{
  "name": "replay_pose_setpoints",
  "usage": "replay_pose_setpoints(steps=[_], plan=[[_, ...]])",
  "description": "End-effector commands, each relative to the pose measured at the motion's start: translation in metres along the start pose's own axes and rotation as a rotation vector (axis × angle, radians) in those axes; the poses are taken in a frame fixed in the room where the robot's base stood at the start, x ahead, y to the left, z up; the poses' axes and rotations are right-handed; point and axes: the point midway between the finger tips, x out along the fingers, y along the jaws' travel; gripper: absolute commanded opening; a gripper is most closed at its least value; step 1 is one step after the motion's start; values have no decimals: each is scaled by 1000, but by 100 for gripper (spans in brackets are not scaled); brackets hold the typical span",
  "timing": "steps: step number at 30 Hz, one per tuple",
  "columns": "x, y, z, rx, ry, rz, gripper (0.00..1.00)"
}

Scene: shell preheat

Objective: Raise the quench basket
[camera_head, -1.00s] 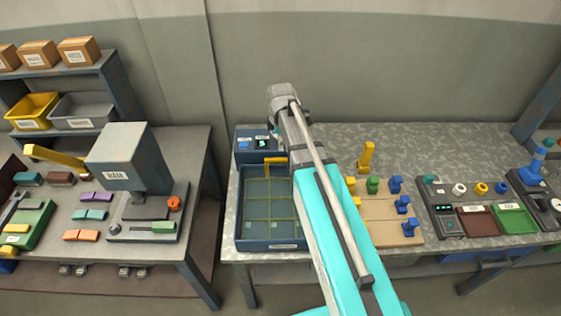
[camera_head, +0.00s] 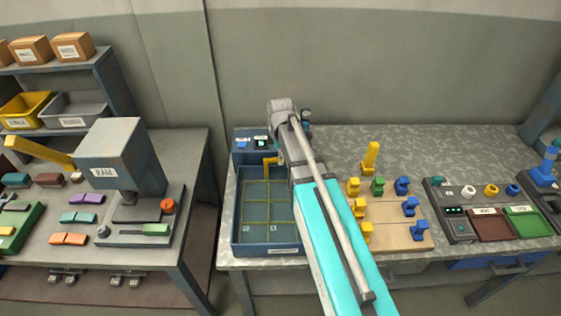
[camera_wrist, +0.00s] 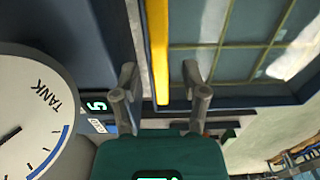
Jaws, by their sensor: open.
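The quench basket (camera_head: 254,200) shows as a yellow-lined grid inside a dark blue tank (camera_head: 237,228) on the right-hand bench. A yellow handle (camera_head: 267,160) stands at its back edge, partly hidden by my arm. In the wrist view the handle shows as a yellow bar (camera_wrist: 157,45), with part of the grid (camera_wrist: 222,45) to its right. My gripper (camera_wrist: 161,85) is open. The bar lies between its two fingers in the picture, with gaps on both sides. I cannot tell its depth relative to the fingertips. In the head view the fingers are mostly hidden behind my arm.
A round gauge marked TANK (camera_wrist: 35,110) and a lit display (camera_wrist: 96,105) lie left of the fingers. Right of my arm stand a peg board (camera_head: 395,235) and a control panel with red and green trays (camera_head: 520,222). A separate bench with a press (camera_head: 122,160) is at left.

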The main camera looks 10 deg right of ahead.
Motion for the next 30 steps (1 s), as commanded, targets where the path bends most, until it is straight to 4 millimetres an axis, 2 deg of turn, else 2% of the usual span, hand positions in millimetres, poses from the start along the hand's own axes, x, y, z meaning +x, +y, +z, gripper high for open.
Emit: replay_pose_setpoints(steps=[6,18,27,30], plan=[[9,0,0,0,0,0,57],[10,0,0,0,0,0,57],[10,0,0,0,0,0,1],[10,0,0,0,0,0,0]])
